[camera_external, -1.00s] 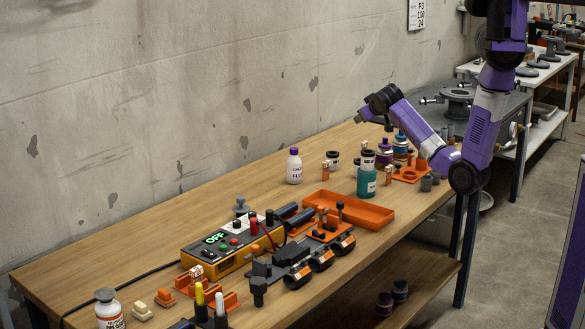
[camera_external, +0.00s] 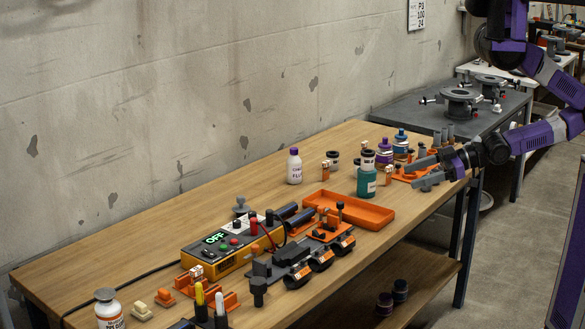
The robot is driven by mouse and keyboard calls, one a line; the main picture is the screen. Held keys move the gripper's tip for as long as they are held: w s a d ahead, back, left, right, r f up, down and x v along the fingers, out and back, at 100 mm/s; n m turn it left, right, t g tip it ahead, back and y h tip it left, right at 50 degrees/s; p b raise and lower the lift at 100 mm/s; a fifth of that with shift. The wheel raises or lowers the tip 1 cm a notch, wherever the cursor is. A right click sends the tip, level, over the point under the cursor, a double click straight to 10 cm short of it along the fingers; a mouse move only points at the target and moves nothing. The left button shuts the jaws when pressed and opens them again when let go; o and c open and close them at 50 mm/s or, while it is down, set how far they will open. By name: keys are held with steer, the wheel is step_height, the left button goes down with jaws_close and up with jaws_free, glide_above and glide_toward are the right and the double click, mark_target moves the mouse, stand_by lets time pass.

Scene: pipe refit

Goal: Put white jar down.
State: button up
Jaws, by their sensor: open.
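My gripper (camera_external: 414,175) is open and empty in the external view. Its two grey fingers point left over the right end of the workbench, beside an orange holder (camera_external: 405,178). A white bottle (camera_external: 294,168) with a purple cap stands upright near the back of the bench. Another white jar (camera_external: 108,311) with a grey cap and an orange-edged label stands at the front left corner. A small white-labelled jar with a dark lid (camera_external: 333,158) stands right of the purple-capped bottle. I cannot tell which of these is the task's white jar. None touches my gripper.
The wooden workbench (camera_external: 130,245) has free room at its left and back. A teal bottle (camera_external: 366,181) and a blue-capped bottle (camera_external: 401,146) stand near my gripper. An orange tray (camera_external: 380,217) and a yellow control box (camera_external: 205,262) fill the middle.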

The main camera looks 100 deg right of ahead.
steer(key=s+a+r+m+y, duration=0.1)
steer(key=s+a+r, duration=0.2)
steer(key=s+a, duration=0.1)
steer(key=shift+a+r, duration=0.3)
steer(key=shift+a, duration=0.05)
steer(key=shift+s, duration=0.1)
step_height(320, 180, down, 33)
steer(key=b, duration=3.3)
